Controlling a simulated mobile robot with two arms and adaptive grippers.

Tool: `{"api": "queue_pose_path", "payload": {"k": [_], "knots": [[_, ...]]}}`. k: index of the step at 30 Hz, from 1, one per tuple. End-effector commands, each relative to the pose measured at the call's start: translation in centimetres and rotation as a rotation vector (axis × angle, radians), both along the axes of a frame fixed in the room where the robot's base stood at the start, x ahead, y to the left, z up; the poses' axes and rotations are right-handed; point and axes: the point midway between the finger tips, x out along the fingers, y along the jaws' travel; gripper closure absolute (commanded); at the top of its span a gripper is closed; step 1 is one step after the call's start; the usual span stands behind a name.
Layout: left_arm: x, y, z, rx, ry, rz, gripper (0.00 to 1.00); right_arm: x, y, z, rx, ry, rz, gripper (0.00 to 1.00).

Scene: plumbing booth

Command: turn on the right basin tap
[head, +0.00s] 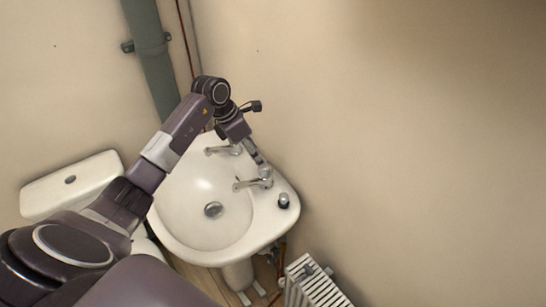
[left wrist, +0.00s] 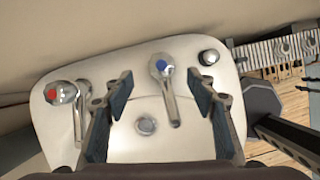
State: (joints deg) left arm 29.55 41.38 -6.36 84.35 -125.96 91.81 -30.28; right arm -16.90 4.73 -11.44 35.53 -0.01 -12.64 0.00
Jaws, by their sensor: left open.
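The white basin (head: 181,207) carries two chrome taps. The right tap has a blue mark on its head (left wrist: 161,66) and its spout shows in the head view (head: 246,184). The left tap (head: 222,150) has a red mark in the left wrist view (left wrist: 60,93). My left gripper (head: 257,158) points down at the right tap from above. In the left wrist view its open fingers (left wrist: 160,88) stand on either side of the blue-marked tap, with gaps on both sides. Whether the fingertips reach down to the head's level is hard to tell. My right gripper is out of view.
A white radiator (head: 312,284) stands low at the right. The wall (head: 400,130) is close behind the basin. A toilet cistern (head: 70,181) is at the left and a grey pipe (head: 150,55) runs up the wall.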

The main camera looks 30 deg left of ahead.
Motion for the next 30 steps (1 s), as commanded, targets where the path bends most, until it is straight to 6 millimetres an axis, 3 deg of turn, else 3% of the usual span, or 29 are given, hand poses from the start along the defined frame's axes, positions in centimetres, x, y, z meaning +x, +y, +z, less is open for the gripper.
{"api": "queue_pose_path", "payload": {"k": [3,6,13,17,28,30], "knots": [[0.1,-0.2,-0.5,-0.002,0.004,-0.001,0.48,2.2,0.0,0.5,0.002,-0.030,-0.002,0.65],[0.5,-0.5,-1.7,-0.004,0.005,0.001,0.48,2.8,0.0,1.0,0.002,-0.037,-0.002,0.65],[1.6,-1.3,-5.1,-0.004,0.005,0.001,0.48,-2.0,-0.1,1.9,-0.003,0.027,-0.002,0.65],[2.1,-1.6,-6.5,-0.004,0.002,0.000,0.48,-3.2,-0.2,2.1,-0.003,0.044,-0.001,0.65],[2.4,-1.7,-7.2,-0.001,0.001,0.000,0.48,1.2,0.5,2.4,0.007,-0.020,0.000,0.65],[2.4,-1.7,-7.2,-0.001,0.001,0.000,0.55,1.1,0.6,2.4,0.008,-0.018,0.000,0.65]]}}
